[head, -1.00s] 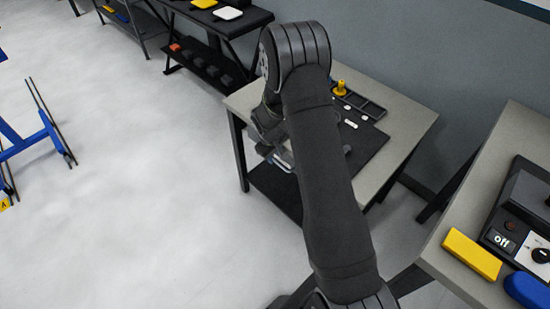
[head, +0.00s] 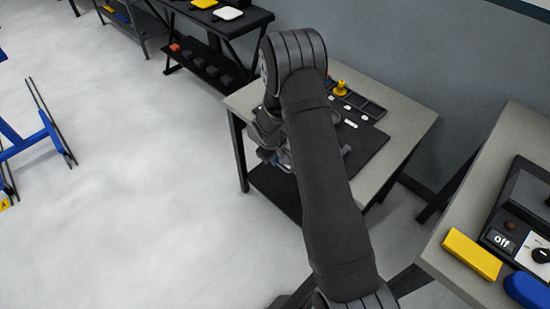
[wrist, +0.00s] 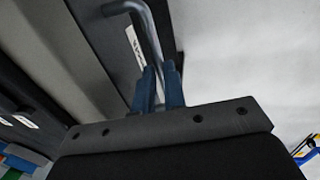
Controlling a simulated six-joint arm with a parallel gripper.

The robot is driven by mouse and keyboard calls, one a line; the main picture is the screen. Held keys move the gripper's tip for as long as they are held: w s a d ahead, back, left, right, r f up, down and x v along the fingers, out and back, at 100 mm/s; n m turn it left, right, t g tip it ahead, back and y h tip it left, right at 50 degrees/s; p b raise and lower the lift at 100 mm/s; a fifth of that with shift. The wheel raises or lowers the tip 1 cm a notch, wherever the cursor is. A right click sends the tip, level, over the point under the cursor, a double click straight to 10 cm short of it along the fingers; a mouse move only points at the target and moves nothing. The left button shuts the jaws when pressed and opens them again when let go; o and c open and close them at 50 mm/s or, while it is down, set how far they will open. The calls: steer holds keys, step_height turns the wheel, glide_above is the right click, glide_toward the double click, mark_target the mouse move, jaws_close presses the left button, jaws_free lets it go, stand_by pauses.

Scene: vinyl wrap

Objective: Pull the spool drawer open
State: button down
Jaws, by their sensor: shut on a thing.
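The spool drawer shows in the wrist view as a dark front (wrist: 108,38) with a white label, its lettering too small to read. A grey metal bar handle (wrist: 150,30) stands off this front. My gripper (wrist: 159,76) has its blue fingers shut on the handle. In the head view my gripper (head: 277,157) is at the front left side of the grey-topped table (head: 405,125), mostly behind my own arm. The drawer is hidden there, and I cannot tell how far it stands out.
A dark mat (head: 369,150) with small white pieces and a tray holding a yellow spool-like piece (head: 341,88) lie on the table. A second bench (head: 455,262) with a yellow block stands at right. The pale floor (head: 150,200) left of the table is clear.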

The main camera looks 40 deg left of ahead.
steer(key=s, duration=1.4)
steer(key=shift+s, duration=0.4)
steer(key=c, duration=1.5)
jaws_free()
steer(key=s+r, duration=0.3)
steer(key=r, duration=1.4)
steer(key=shift+s, duration=0.1)
steer(key=w+f, duration=0.3)
steer(key=f, duration=1.4)
steer(key=shift+w+r, duration=0.1)
